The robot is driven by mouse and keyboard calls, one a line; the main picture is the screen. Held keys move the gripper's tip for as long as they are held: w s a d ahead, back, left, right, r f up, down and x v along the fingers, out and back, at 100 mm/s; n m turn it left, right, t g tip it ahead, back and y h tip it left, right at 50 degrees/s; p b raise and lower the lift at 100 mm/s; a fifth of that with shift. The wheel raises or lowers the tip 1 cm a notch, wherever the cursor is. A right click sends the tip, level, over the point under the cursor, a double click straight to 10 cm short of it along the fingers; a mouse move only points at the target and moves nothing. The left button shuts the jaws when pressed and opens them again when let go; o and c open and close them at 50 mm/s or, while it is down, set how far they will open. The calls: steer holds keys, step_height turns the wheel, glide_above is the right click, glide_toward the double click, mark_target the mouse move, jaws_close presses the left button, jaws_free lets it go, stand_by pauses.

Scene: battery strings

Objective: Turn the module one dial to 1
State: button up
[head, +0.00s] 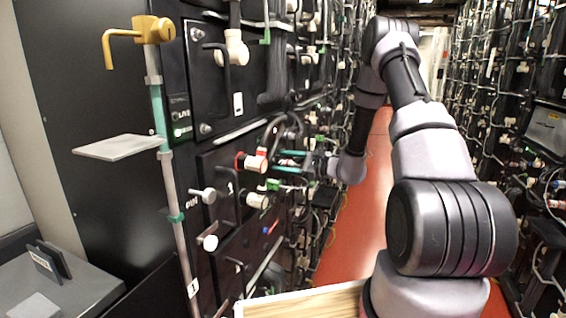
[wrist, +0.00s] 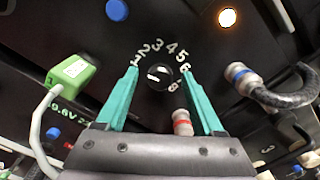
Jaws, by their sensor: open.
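A small round black dial (wrist: 160,76) with a white mark is in the middle of the wrist view, on a black panel. White numerals from 1 to 6 arc around its far side, with 1 at left and 6 at right. The white mark lies roughly sideways; which numeral it points to is unclear. My gripper (wrist: 160,70) is open, its teal fingers on either side of the dial, with gaps visible. No module label for this dial is readable.
In the wrist view, a green connector (wrist: 72,72) with a cable is at left, a blue-banded plug (wrist: 240,75) at right, and a red-banded connector (wrist: 182,122) close beside the right finger. In the head view, a pole with a shelf (head: 118,147) stands left; the red aisle (head: 345,235) is clear.

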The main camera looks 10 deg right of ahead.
steer(key=v, duration=1)
steer(key=shift+s+d, duration=0.2)
steer(key=shift+d, duration=0.1)
steer(key=s+a+r+n+g+h, duration=0.4)
steer(key=s+a+r+n+g, duration=0.5)
steer(key=s+r, duration=0.5)
steer(key=s+d+r+n+t+h, duration=0.2)
steer(key=s+d+r+t+h, duration=0.1)
steer(key=s, duration=0.4)
steer(key=s+d+r+n+t+h, duration=0.2)
steer(key=s+d+r+t+h, duration=0.1)
steer(key=s+r+h, duration=0.3)
step_height(320, 180, up, 2)
steer(key=shift+s+r+n, duration=0.2)
steer(key=shift+s+n, duration=0.1)
steer(key=shift+s, duration=0.25)
